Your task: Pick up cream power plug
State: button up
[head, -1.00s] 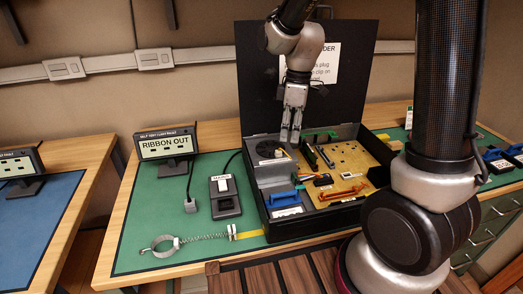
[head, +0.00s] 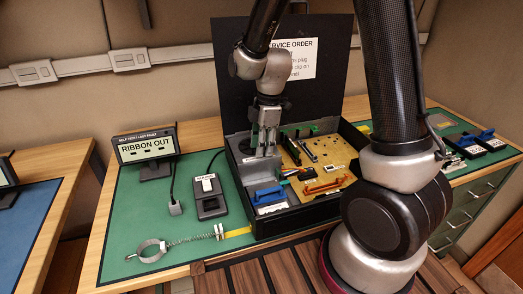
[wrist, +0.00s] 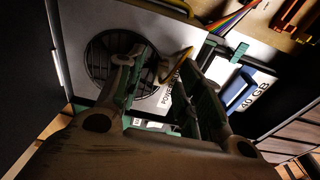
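The open equipment case (head: 345,205) stands on the bench with a silver power unit on its left side. My gripper (head: 262,153) points down into the case over this unit. In the wrist view my gripper (wrist: 160,72) is open, its two fingers apart on either side of a small cream piece (wrist: 164,71), which looks like the power plug. It lies beside the round fan grille (wrist: 108,58) and a label that reads "POWER". I cannot tell whether the fingers touch it. In the head view my fingers hide the plug.
A tan circuit board (head: 318,168) with connectors fills the case's right side, and a blue-handled drive (head: 268,196) sits at its front. The raised black lid (head: 232,75) stands behind. A dark switch box (head: 209,198) and wrist strap (head: 150,248) lie to the left.

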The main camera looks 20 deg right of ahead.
jog(key=c, duration=0.8)
jog(key=shift+o, duration=0.2)
jog(key=shift+r, duration=0.15)
